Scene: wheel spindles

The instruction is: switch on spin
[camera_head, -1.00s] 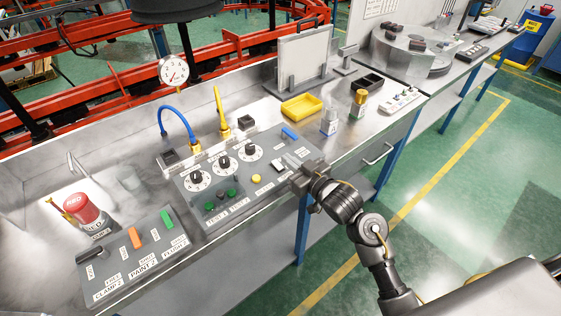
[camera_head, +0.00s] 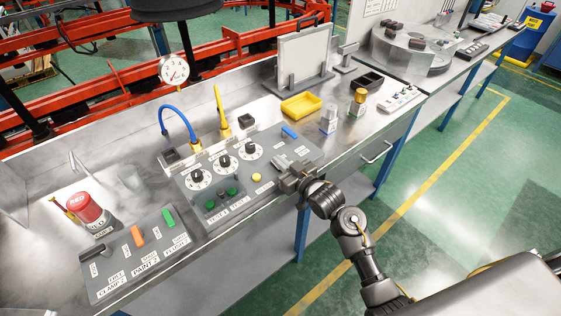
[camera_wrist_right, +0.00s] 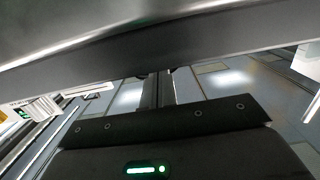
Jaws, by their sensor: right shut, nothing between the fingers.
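The grey middle control panel (camera_head: 215,208) lies on the bench. It has several dials, green buttons (camera_head: 231,191), a yellow button (camera_head: 256,177) and a blue rocker (camera_head: 289,132). My right gripper (camera_head: 281,180) is shut and empty at the panel's lower right corner, right of the yellow button and below small white labels (camera_head: 281,160). It covers part of that corner, and I cannot tell whether it touches the panel. No label can be read as spin. In the right wrist view, the shut fingers (camera_wrist_right: 158,90) show below a large grey surface. My left gripper is not in view.
A left panel (camera_head: 128,285) carries a dark lever, an orange switch and a green switch. A red can (camera_head: 86,214) stands behind it. A yellow tray (camera_head: 301,106), two small bottles and a small switch box (camera_head: 400,97) sit to the right. Open floor lies in front.

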